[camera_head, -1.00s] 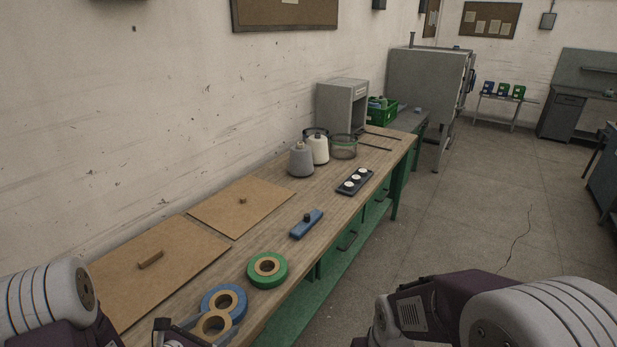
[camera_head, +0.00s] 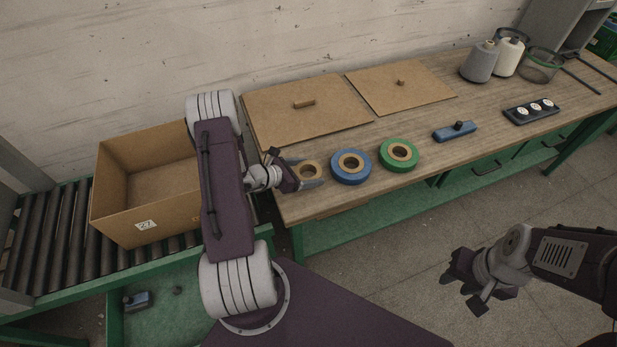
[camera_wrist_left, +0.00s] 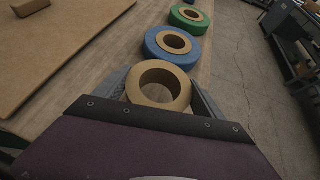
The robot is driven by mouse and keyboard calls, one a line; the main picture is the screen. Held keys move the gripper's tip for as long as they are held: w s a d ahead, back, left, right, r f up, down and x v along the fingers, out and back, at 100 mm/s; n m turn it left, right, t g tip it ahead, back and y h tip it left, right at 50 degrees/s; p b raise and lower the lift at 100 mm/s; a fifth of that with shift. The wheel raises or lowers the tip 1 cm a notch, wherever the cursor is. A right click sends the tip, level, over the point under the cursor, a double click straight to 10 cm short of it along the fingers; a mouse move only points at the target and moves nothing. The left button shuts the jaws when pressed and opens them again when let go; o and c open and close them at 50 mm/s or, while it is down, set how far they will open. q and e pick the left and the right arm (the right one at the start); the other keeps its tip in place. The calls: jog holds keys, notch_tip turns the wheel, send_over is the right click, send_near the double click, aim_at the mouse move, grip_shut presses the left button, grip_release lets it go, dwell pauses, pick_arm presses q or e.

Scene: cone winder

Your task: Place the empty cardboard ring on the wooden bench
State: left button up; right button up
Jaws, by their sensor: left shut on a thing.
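The empty cardboard ring (camera_head: 309,163), tan with an open middle, is between the fingers of my left gripper (camera_head: 312,172), which is shut on it. It also shows in the left wrist view (camera_wrist_left: 182,92), gripped from both sides. It is over the left front end of the wooden bench (camera_head: 420,107), just left of a blue-wound ring (camera_head: 350,178). I cannot tell whether it touches the bench top. A green-wound ring (camera_head: 399,164) lies further right. My right gripper (camera_head: 465,292) looks open and empty, over the floor in front of the bench.
Two brown boards (camera_head: 305,125) (camera_head: 400,97) with small handles lie behind the rings. A blue block (camera_head: 447,134) and a black tray (camera_head: 530,112) lie to the right, with yarn cones (camera_head: 478,64) behind. An open cardboard box (camera_head: 125,222) stands on a roller conveyor (camera_head: 50,225) at left.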

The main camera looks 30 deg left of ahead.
pick_arm(q)
notch_tip(320, 180, down, 3)
jog(key=shift+d, duration=0.1)
jog(key=shift+f, duration=0.45)
